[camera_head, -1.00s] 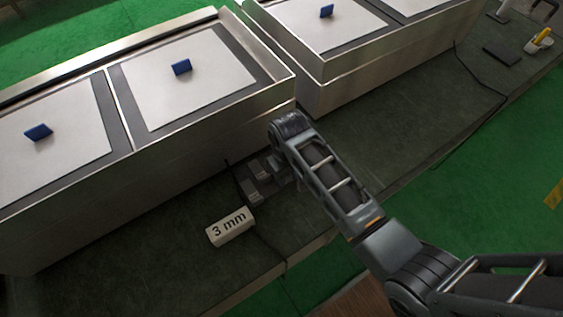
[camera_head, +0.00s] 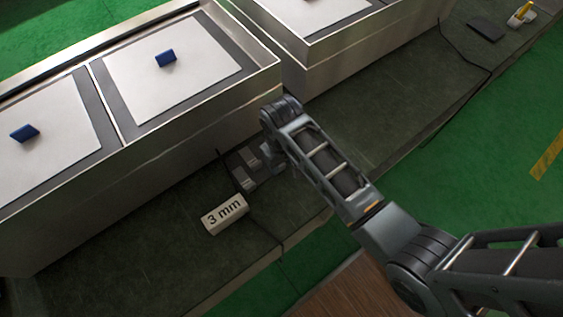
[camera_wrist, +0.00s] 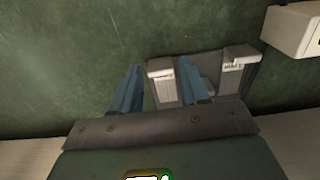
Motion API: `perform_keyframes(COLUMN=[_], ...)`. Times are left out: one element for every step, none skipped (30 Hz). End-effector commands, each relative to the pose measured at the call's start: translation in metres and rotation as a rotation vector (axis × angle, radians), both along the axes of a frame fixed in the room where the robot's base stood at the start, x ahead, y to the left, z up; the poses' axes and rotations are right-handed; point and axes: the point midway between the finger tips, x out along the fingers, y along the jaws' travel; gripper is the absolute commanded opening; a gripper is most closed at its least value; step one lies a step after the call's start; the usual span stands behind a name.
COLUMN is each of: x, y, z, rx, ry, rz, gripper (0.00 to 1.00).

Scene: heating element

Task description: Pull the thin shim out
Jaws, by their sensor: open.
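My gripper (camera_wrist: 158,66) shows in the wrist view with two blue fingers apart. Between them stands a pale, light-topped piece (camera_wrist: 163,80) in a dark holder (camera_wrist: 208,64). I cannot tell whether the fingers touch it. A second pale piece (camera_wrist: 240,66), with small unreadable markings, stands in the holder to the right, outside the fingers. Which piece is the thin shim is not clear. In the head view the two grey pieces (camera_head: 247,166) show small beside the arm, and my wrist hides the fingers.
A white block marked "3 mm" (camera_head: 225,215) lies in front of the holder on the dark green bench (camera_head: 350,130). Metal housings with white panels (camera_head: 175,75) and blue knobs (camera_head: 165,58) stand behind. A black cable (camera_head: 262,228) runs over the bench edge.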

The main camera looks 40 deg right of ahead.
Motion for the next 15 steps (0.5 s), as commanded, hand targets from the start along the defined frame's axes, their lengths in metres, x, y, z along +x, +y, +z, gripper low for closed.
perform_keyframes(x=[0.0, 0.0, 0.0, 0.001, 0.0, 0.0, 0.0, 0.0, 0.0, 0.0, 0.0, 0.0, 0.0, 0.0, -0.001], y=[0.0, 0.0, 0.0, 0.0, 0.0, 0.0, 0.0, 0.0, 0.0, 0.0, 0.0, 0.0, 0.0, 0.0, 0.0], z=[0.009, 0.014, 0.021, 0.026, 0.031, 0.037, 0.042, 0.046, 0.051, 0.054, 0.057, 0.06, 0.061, 0.063, 0.064], rx=[0.0, 0.0, 0.0, 0.0, 0.0, 0.0, 0.0, 0.0, 0.0, 0.0, 0.0, 0.0, 0.0, 0.0, 0.0], ry=[-0.002, -0.003, -0.003, -0.004, -0.003, -0.003, -0.002, -0.002, -0.002, -0.001, -0.001, -0.001, 0.0, 0.0, 0.001], rz=[0.0, 0.0, 0.0, 0.0, 0.0, -0.001, -0.001, -0.001, -0.001, -0.001, -0.001, -0.001, -0.001, -0.001, -0.001], gripper=[0.45, 0.45, 0.45, 0.45, 0.45, 0.45, 0.45, 0.45, 0.45, 0.45, 0.45, 0.45, 0.45, 0.45, 0.45])
